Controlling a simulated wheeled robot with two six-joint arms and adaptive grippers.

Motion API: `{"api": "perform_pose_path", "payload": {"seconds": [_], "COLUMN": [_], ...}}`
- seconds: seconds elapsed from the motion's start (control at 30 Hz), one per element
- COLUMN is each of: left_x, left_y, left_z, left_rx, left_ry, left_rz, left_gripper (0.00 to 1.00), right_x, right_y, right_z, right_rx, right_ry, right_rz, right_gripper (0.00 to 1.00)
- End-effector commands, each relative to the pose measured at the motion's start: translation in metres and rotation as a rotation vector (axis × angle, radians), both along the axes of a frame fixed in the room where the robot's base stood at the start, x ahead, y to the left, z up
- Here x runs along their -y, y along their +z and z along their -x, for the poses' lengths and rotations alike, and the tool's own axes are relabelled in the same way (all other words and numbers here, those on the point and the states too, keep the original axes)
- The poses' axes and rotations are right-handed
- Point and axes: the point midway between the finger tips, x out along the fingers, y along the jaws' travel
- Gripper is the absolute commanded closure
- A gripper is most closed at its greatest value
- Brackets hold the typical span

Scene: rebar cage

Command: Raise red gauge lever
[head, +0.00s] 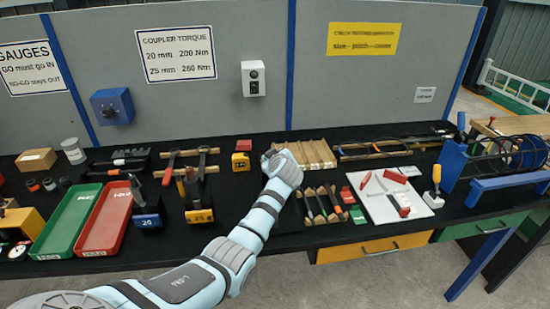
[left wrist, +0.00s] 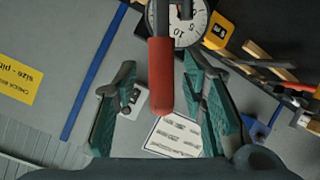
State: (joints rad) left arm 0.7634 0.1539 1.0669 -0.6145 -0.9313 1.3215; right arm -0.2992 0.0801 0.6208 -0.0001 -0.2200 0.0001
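In the left wrist view a red lever grip (left wrist: 161,78) on a grey rod hangs down from the top of the picture. A round white dial gauge (left wrist: 186,22) with black numerals shows behind it, partly cut off by the top edge. My left gripper (left wrist: 160,112) is open, with its two green fingers on either side of the red grip and a visible gap on each side. In the head view my left gripper (head: 272,157) is above the middle of the black bench, its fingers barely visible. I cannot make out the lever there. My right gripper is not in view.
A wooden rack (head: 312,154) stands right beside the hand. A green tray (head: 66,222) and a red tray (head: 105,220) are further left. A white board (head: 385,208) lies at right.

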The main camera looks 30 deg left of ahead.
Motion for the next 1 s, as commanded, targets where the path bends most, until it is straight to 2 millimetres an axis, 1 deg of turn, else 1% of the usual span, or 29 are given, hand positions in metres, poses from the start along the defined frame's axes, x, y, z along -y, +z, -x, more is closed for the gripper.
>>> {"api": "perform_pose_path", "payload": {"seconds": [0.17,0.27,0.37,0.6,0.7,0.83,1.0], "left_x": [0.000,0.004,0.013,0.052,0.064,0.071,0.071], "left_y": [0.000,0.002,0.009,0.036,0.045,0.050,0.050], "left_z": [0.000,0.004,0.014,0.060,0.073,0.082,0.083], "left_rx": [0.000,0.001,0.002,0.003,0.001,0.000,-0.001], "left_ry": [0.000,-0.001,-0.001,-0.002,-0.002,0.000,0.000], "left_rz": [0.000,0.000,0.001,0.003,0.002,0.001,0.001], "left_gripper": [0.62,0.62,0.62,0.62,0.62,0.62,0.62], "right_x": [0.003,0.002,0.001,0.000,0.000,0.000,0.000], "right_y": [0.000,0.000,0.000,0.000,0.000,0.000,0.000], "right_z": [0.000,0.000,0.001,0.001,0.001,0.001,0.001], "right_rx": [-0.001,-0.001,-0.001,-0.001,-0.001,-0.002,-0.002], "right_ry": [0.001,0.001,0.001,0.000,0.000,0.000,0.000], "right_rz": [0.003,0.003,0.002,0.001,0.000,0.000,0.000], "right_gripper": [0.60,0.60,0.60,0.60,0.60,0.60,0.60]}}
